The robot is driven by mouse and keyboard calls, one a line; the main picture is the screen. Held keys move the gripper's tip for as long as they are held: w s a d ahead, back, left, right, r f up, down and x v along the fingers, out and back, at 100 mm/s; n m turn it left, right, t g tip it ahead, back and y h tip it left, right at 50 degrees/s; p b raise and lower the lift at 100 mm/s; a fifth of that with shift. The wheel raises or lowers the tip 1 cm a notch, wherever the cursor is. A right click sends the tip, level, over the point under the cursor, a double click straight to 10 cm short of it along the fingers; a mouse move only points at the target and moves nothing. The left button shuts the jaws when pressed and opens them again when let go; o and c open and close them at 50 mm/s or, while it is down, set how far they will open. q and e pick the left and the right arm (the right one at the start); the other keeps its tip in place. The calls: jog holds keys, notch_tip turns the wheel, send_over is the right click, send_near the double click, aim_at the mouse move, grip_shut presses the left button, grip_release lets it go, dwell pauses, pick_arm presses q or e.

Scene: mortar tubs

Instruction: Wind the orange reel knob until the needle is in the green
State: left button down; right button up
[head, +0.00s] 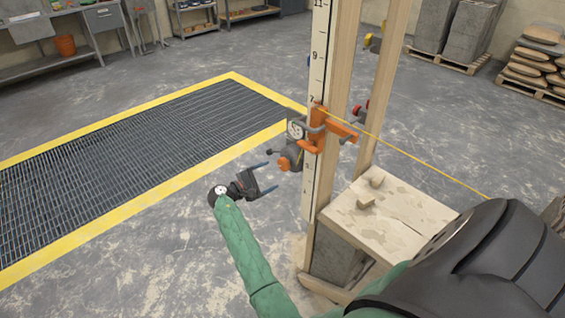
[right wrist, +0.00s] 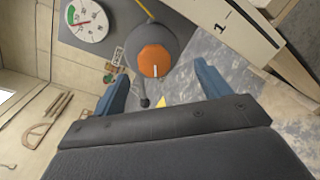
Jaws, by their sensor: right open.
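The orange reel knob (head: 284,163) is on a small grey reel at the side of an upright wooden frame. In the right wrist view the knob (right wrist: 155,61) faces me, with a white line on it and a crank-like arm with a dark ball below. A round white gauge (right wrist: 86,20) with a green band at its upper left sits beside it; its needle is too small to read surely. It also shows in the head view (head: 296,129). My right gripper (head: 274,174) is open and empty just short of the knob, its blue fingers apart. My left gripper is not in view.
A numbered white staff (head: 316,60) stands on the frame, with an orange clamp (head: 330,128) and a taut yellow line running right. A mortar-stained board (head: 405,215) is close at right.

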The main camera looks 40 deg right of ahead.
aim_at(282, 166)
jog(key=d+n, duration=0.2)
jog(key=w+d+n+t+p, duration=0.1)
jog(key=d+n, duration=0.2)
jog(key=w+d+n+h+p, duration=0.1)
jog(key=d+n, duration=0.2)
jog(key=shift+f+t, duration=0.3)
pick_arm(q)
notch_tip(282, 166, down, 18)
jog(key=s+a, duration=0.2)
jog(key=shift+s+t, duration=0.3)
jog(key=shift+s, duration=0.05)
pick_arm(e)
jog(key=shift+d+f, duration=0.1)
jog(key=shift+d, duration=0.35)
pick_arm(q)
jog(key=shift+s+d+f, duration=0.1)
pick_arm(e)
jog(key=c, duration=1)
